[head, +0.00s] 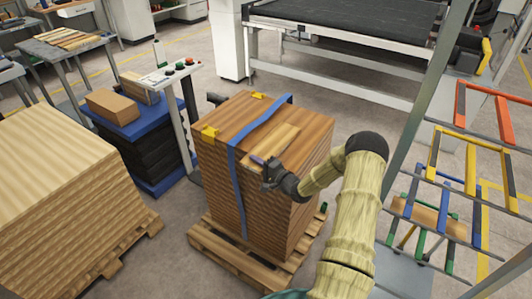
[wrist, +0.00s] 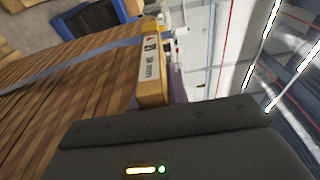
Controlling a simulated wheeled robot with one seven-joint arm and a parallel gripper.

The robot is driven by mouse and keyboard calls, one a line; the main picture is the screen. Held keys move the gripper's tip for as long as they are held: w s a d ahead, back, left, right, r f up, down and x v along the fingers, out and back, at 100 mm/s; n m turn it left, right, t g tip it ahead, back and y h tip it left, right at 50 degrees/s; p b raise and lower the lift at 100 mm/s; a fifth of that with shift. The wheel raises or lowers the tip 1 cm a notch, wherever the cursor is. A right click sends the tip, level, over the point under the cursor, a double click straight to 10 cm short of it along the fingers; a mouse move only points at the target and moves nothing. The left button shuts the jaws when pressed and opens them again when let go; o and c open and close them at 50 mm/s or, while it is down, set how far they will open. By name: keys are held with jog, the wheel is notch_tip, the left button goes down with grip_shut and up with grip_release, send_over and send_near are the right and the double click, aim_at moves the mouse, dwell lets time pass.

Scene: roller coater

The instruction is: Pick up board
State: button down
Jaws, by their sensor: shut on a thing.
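A small light-wood board (head: 272,144) is at the top of the strapped wood stack (head: 222,117). I cannot tell whether it rests on the stack or is just clear of it. My gripper (head: 262,163) is at the board's near end and shut on it. In the wrist view the board (wrist: 152,75) shows its end edge with a pale printed label, just beyond the dark gripper housing. The fingertips are mostly hidden there.
A blue strap (head: 237,170) runs over the stack, with yellow corner pieces (head: 209,132). The stack stands on a wooden pallet (head: 240,262). A control pedestal (head: 170,75) stands behind left, a larger panel stack (head: 60,180) at left, and a coloured rack (head: 455,160) at right.

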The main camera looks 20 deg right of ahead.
jog(key=shift+r, duration=0.2)
notch_tip(320, 180, up, 10)
jog(key=shift+f+b, duration=0.2)
jog(key=shift+b, duration=0.1)
jog(key=shift+r, duration=0.1)
dwell(0.4)
